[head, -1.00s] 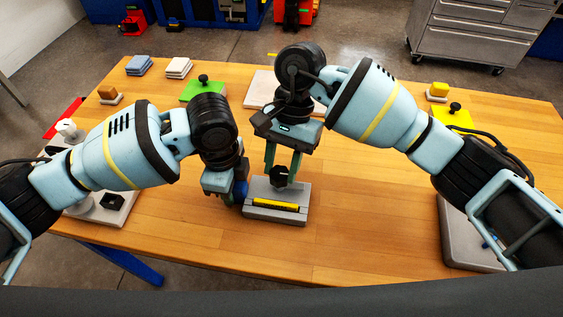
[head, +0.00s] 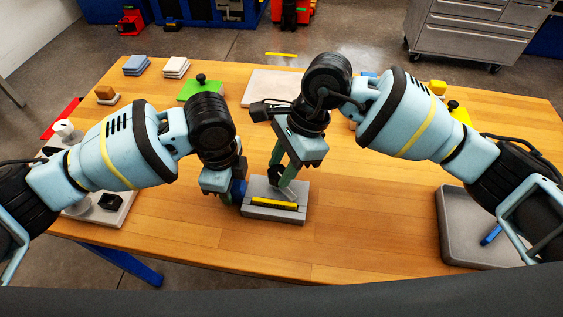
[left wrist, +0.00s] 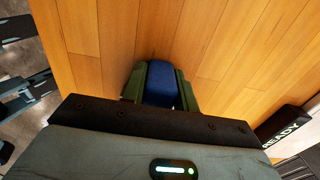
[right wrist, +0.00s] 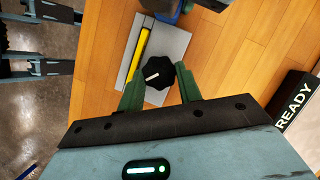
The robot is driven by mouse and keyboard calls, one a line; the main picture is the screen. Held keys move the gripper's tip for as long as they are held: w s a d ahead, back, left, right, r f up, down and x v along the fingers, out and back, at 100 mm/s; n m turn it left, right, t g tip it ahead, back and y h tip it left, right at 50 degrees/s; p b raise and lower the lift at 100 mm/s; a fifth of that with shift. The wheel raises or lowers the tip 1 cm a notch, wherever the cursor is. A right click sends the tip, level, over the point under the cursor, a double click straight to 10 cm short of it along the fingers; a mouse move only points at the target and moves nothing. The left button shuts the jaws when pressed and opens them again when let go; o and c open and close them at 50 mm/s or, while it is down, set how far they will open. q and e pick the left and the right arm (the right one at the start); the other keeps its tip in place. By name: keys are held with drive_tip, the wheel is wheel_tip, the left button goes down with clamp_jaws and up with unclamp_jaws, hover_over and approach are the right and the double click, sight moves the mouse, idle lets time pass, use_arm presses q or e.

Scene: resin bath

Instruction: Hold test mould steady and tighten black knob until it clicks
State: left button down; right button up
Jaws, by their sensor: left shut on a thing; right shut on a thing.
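The test mould (head: 262,213) is a grey block with a yellow strip along its front, flat on the wooden table. My left gripper (head: 232,188) is shut on its blue handle (head: 239,189) at the left side; the handle also shows between the fingers in the left wrist view (left wrist: 160,85). My right gripper (head: 283,181) reaches down to the top of the mould, tilted. In the right wrist view the black knob (right wrist: 157,82), with a white pointer line, sits between its green fingers (right wrist: 160,90).
A grey tray (head: 452,248) with a blue item stands at the right. A pale panel (head: 88,212) with knobs is at the left, partly behind my arm. The front middle is clear.

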drive_tip(key=m, duration=0.1)
drive_tip(key=m+t, duration=0.1)
drive_tip(key=m, duration=0.2)
drive_tip(key=shift+s+m+t, duration=0.25)
drive_tip(key=shift+m+t, duration=0.05)
drive_tip(key=shift+t, duration=0.1)
drive_tip(key=m+t, duration=0.1)
drive_tip(key=m, duration=0.2)
drive_tip(key=shift+s+m, duration=0.15)
drive_tip(key=shift+m, duration=0.15)
drive_tip(key=m, duration=0.2)
drive_tip(key=m+t, duration=0.1)
drive_tip(key=m, duration=0.1)
drive_tip(key=shift+s+a+t+h, duration=0.1)
drive_tip(key=shift+s+t+h, duration=0.05)
drive_tip(key=shift+t+h, duration=0.15)
drive_tip(key=shift+m+t+h, duration=0.4)
drive_tip(key=shift+m, duration=1.1)
drive_tip(key=o, duration=1)
